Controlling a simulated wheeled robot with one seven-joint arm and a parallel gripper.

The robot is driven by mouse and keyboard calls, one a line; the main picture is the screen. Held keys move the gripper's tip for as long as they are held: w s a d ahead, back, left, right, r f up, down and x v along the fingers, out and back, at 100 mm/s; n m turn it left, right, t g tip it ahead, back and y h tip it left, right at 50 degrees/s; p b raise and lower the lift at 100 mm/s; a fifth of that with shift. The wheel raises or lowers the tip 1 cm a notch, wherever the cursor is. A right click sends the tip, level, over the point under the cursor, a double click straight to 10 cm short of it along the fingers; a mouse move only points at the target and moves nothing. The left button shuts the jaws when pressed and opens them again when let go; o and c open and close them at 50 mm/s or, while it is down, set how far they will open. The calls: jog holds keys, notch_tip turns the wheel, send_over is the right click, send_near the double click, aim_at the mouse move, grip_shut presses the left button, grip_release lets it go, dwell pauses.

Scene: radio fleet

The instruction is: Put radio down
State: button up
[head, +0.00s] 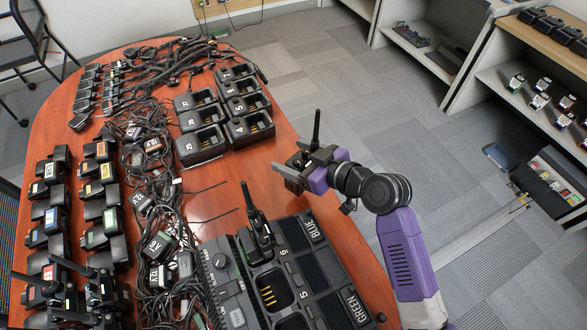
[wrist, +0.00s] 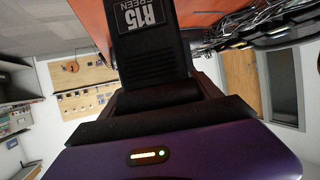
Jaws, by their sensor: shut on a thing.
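My gripper (head: 300,174) is above the right edge of the red-brown table (head: 225,188) in the head view. It is shut on a black radio (head: 316,130) whose antenna points up. In the wrist view the held radio (wrist: 150,50) fills the middle and shows a label reading R15 and GREEN. Whether its lower end touches the table cannot be told. A multi-slot charger (head: 320,262) marked BLUE and GREEN stands at the table's near end. Another radio (head: 258,225) stands upright in it, and an empty slot is beside that radio.
Several empty single chargers (head: 200,145) stand left of my gripper. Tangled cables (head: 150,200) and rows of batteries (head: 98,205) cover the left of the table. Bare tabletop lies between the chargers and the multi-slot charger. Shelves (head: 520,85) stand across the carpet at right.

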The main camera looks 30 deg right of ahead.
jog(key=shift+f, duration=2.65)
jog(key=shift+f+b, duration=0.2)
jog(key=shift+b, duration=0.15)
jog(key=o, duration=1.9)
jog(key=shift+c, duration=0.2)
jog(key=shift+r+p, duration=0.25)
jog(key=shift+p, duration=0.05)
jog(key=b+v, duration=0.1)
jog(key=v, duration=1.1)
jog(key=shift+f, duration=0.15)
